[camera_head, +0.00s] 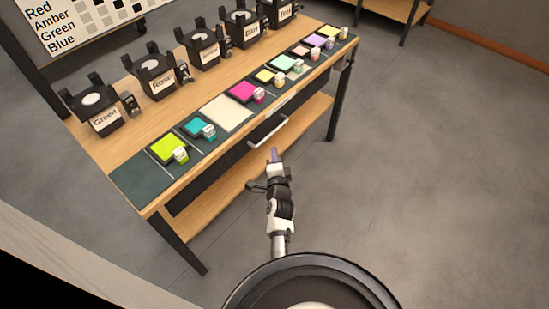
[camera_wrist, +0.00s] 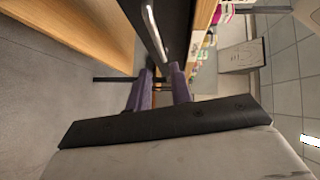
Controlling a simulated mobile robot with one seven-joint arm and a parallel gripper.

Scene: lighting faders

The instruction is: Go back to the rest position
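My gripper (camera_head: 274,156) is in front of the workbench, just below and to the right of the drawer handle in the head view. It looks apart from the handle. In the wrist view its two purple fingers (camera_wrist: 160,75) stand apart with a gap between them and nothing held. The silver drawer handle (camera_head: 268,132) is on the bench's dark drawer front, and it also shows ahead of the fingers in the wrist view (camera_wrist: 152,30). The drawer looks shut.
The wooden workbench (camera_head: 137,191) carries several labelled black lamps, among them Green (camera_head: 104,119) and Rose (camera_head: 161,83). Coloured squares, several with small tagged blocks, lie on its dark front strip (camera_head: 140,188). A lower shelf (camera_head: 205,217) runs underneath. The grey floor (camera_head: 440,160) to the right is clear.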

